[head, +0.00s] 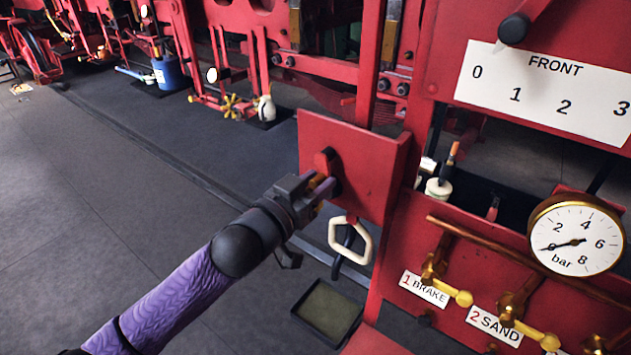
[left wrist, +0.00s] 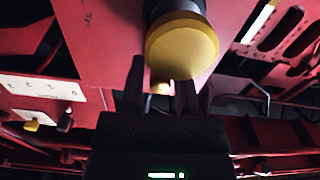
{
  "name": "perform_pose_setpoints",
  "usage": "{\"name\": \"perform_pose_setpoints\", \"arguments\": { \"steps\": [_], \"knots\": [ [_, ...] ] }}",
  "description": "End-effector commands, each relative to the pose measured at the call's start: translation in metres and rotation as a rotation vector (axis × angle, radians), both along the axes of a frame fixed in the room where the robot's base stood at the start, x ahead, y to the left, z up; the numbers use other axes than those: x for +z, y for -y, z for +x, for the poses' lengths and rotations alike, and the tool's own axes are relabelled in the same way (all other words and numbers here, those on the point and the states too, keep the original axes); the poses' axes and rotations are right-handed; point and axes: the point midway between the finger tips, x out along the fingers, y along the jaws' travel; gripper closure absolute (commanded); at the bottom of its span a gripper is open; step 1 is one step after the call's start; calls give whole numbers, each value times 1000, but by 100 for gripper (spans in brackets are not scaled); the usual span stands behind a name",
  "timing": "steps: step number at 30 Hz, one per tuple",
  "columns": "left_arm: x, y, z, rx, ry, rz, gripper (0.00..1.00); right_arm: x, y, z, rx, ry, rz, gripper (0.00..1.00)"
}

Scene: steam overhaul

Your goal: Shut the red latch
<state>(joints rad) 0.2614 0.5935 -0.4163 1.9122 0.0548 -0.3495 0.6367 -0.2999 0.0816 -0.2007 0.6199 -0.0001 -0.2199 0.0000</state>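The red latch (head: 325,160) is a small red piece on an upright red plate (head: 365,185) in the middle of the head view. My left gripper (head: 322,187) is right at the latch, and its fingers hide part of it. A bit of orange-yellow shows by the fingertips. In the left wrist view the two dark fingers of my left gripper (left wrist: 161,88) stand apart. A large round yellow knob end (left wrist: 182,45) on a dark stem is close above them; I cannot tell whether the fingers touch it. My right gripper is not in view.
A cream loop handle (head: 350,240) hangs below the plate, above a dark tray (head: 327,310) on the floor. To the right are brass BRAKE and SAND valves, a pressure gauge (head: 576,241) and the FRONT scale panel (head: 545,90). Grey floor is free at left.

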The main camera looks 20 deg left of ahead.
Motion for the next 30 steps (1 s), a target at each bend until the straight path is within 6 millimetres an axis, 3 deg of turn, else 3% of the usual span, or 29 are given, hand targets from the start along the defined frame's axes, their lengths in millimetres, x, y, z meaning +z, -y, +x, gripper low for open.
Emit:
{"name": "perform_pose_setpoints", "arguments": {
  "steps": [1, 2, 7, 13, 20, 21, 23, 24, 30],
  "knots": [
    [0, 0, 0, 0, 0, 0, 94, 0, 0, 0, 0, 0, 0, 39],
    [0, 0, 0, 0, 0, 0, 100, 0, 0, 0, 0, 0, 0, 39],
    [0, 0, 0, 0, 2, 6, 100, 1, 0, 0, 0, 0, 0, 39],
    [1, -6, 2, 0, 70, 196, 100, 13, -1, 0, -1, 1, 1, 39],
    [-1, -7, 2, 1, 76, 210, 100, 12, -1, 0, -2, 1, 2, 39],
    [-1, -7, 2, 1, 76, 210, 56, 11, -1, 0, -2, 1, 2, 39],
    [-1, -7, 2, 1, 77, 208, 44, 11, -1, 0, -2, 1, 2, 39],
    [-1, -7, 2, 1, 76, 207, 39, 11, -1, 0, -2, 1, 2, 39],
    [-1, -7, 2, 1, 76, 207, 39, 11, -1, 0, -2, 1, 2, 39]
  ]
}}
